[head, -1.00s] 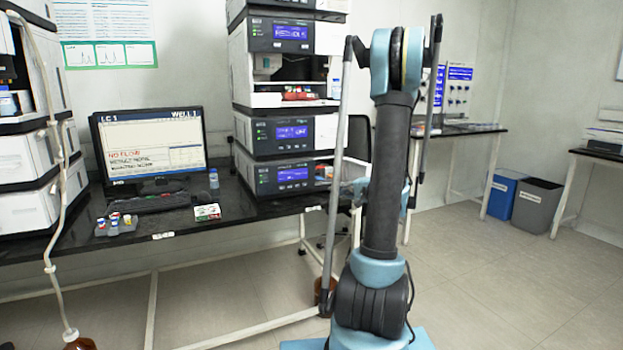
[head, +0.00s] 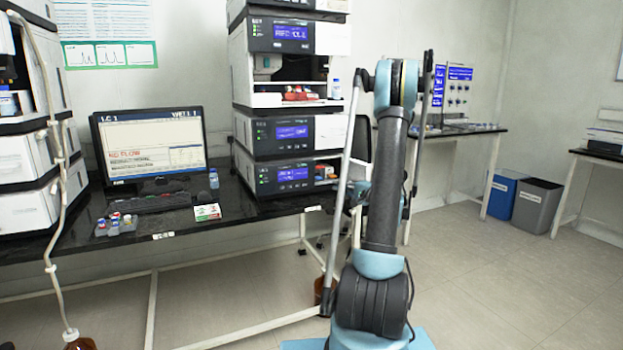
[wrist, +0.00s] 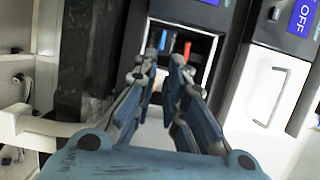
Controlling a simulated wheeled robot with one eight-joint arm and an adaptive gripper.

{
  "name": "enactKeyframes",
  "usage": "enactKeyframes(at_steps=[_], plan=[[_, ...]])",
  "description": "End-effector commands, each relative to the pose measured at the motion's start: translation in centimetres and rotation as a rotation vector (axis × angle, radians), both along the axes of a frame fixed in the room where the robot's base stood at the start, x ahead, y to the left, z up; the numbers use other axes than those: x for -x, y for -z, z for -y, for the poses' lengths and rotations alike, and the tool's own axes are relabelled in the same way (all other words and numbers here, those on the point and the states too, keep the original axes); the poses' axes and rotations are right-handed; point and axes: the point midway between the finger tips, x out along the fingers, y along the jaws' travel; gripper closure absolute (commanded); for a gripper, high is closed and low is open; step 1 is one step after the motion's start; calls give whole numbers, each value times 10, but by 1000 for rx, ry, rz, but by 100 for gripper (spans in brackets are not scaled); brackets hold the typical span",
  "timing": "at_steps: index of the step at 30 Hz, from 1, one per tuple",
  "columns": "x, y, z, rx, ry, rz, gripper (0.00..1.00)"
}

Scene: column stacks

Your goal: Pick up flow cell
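My gripper (wrist: 164,64) shows in the wrist view with its two fingers apart and a narrow empty gap between the tips. The fingers point at an open bay in an instrument module. In the bay I see a small red part (wrist: 187,50) and a small blue part (wrist: 163,40), both beyond the fingertips and not held. I cannot tell which part, if any, is the flow cell. In the head view the lowest module of the middle stack (head: 292,175) has a bay with small coloured parts at its right side.
The black bench (head: 250,208) carries the stack, a monitor (head: 150,145), a keyboard (head: 150,202) and a rack of vials (head: 116,224). A chair (head: 358,140) stands behind my arm. Blue (head: 502,197) and grey (head: 537,206) bins stand at the right. The floor at right is clear.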

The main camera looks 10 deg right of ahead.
Motion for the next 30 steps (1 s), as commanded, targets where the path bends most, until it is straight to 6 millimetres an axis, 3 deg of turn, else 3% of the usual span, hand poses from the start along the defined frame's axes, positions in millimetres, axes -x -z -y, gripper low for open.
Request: enactKeyframes(at_steps=[6,17,30], plan=[[-27,0,-22,0,-2,0,88],[-43,0,-34,0,-1,0,88],[-83,0,-64,0,-1,0,88]])
